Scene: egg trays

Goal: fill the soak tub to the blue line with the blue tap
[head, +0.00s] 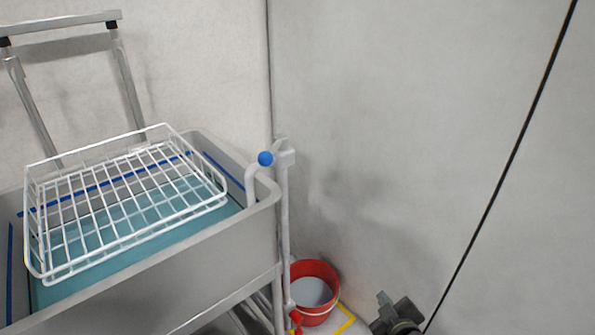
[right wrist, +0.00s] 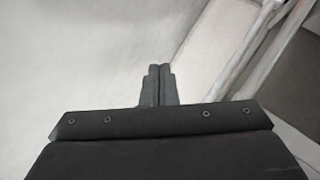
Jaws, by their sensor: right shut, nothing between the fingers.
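The grey soak tub (head: 262,230) stands at the left in the head view. Bluish water (head: 215,220) lies in it, below the blue line (head: 232,178) on the inner wall where that wall shows. The blue tap (head: 265,158) has a round blue knob and a pale spout that bends down over the tub's right corner. I cannot tell whether water runs from it. My right gripper (head: 389,304) is low at the bottom right in the head view, well below and right of the tap. In the right wrist view its fingers (right wrist: 157,86) are together and empty. My left gripper is not in view.
A white wire basket (head: 205,205) sits over the tub. A red bucket (head: 322,315) with greyish contents stands on the floor near a yellow marking (head: 349,318). A red tap (head: 296,317) is beside it. Walls close off the back and right.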

